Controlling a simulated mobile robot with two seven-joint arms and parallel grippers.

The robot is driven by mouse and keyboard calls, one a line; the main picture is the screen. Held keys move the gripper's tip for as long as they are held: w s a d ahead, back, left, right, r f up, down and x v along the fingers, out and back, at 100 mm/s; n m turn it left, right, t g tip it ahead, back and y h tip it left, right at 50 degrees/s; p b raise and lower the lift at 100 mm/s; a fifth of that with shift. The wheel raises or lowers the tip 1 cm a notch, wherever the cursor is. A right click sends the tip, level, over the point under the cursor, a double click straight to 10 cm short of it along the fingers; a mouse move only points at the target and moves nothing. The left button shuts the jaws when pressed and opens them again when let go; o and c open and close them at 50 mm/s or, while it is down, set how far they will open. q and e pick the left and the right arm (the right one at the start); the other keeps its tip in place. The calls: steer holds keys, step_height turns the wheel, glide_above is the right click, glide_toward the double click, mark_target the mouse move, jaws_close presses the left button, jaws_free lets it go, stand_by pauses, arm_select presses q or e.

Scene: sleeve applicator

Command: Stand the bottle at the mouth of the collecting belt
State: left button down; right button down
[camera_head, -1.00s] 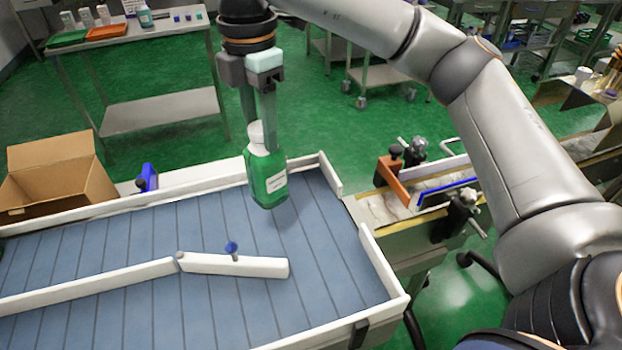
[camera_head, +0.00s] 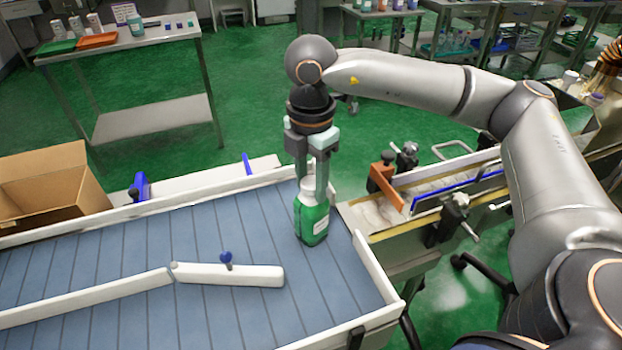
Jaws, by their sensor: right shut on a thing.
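A green bottle (camera_head: 312,222) with a white cap and a white label is held upright in my right gripper (camera_head: 315,188). The gripper comes down from above and is shut on the bottle's top. The bottle is over the right part of the wide blue-grey belt (camera_head: 215,235), close to the gap in its far white rail. I cannot tell whether its base touches the belt. A narrower conveyor (camera_head: 375,215) with rails, an orange guide and a blue strip starts just right of the wide belt's edge. My left gripper is out of view.
A white guide bar (camera_head: 235,274) with a blue knob lies across the belt's middle. An open cardboard box (camera_head: 50,190) is at the left. A steel table (camera_head: 120,50) with trays stands at the back left. Belt around the bottle is clear.

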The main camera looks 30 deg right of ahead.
steer(key=shift+f, duration=0.2)
steer(key=shift+c, duration=1.9)
jaws_free()
steer(key=shift+r, duration=0.1)
step_height(320, 180, up, 12)
steer(key=shift+r, duration=0.1)
